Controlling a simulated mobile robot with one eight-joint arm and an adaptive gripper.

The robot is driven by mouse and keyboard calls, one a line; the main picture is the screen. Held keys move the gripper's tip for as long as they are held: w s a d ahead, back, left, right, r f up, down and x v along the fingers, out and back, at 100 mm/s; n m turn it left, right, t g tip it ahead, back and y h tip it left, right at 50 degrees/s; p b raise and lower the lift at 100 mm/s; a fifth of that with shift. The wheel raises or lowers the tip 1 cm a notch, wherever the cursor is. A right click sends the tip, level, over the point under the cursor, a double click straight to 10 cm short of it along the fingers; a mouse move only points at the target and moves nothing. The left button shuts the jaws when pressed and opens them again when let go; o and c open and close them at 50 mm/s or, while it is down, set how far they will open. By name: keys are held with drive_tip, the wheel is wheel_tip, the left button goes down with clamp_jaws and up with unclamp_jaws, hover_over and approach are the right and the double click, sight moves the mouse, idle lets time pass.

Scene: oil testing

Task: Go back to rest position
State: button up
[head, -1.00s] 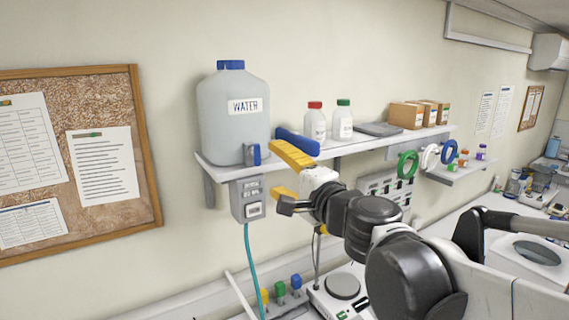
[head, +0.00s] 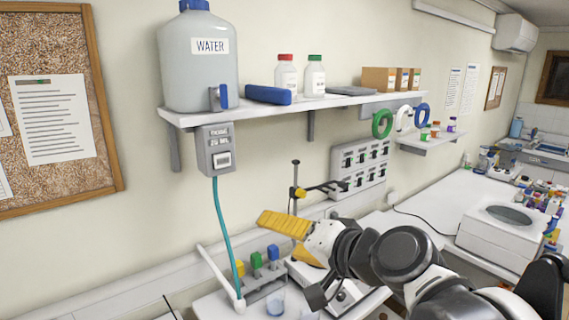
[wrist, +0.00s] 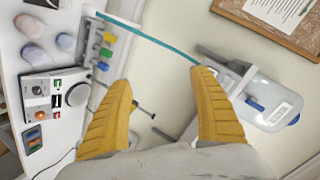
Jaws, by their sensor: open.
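My gripper (head: 284,238) has yellow fingers and shows in the head view in front of the wall, below the shelf and above the bench with the hotplate. In the wrist view my gripper (wrist: 162,92) has its two yellow fingers wide apart with nothing between them. The fingers are open and empty. My dark and white arm reaches in from the lower right of the head view and hides part of the hotplate stirrer (wrist: 48,97).
A shelf (head: 340,101) holds a water jug (head: 198,65), a blue block (head: 268,95), bottles and boxes. A dispenser box (head: 216,150) with a teal hose hangs below. A stand rod (head: 295,180) rises behind my gripper. A beaker (head: 275,302) stands on the bench.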

drive_tip(key=s+d+f+n+g+h+b, duration=0.1)
drive_tip(key=s+d+f+b, duration=0.3)
drive_tip(key=f, duration=0.7)
drive_tip(key=s+d+f+n+g+h+b, duration=0.1)
drive_tip(key=s+d+f+h+b, duration=0.3)
drive_tip(key=d+f, duration=0.5)
drive_tip(key=s+d+f+n+g+h+b, duration=0.1)
drive_tip(key=s+d+f+h+b, duration=0.2)
drive_tip(key=f, duration=1)
drive_tip(key=s+d+b, duration=0.2)
drive_tip(key=d+b, duration=0.1)
drive_tip(key=b, duration=0.1)
drive_tip(key=shift+d+n+g, duration=0.15)
drive_tip(key=shift+n+g, duration=0.15)
drive_tip(key=shift+g, duration=0.1)
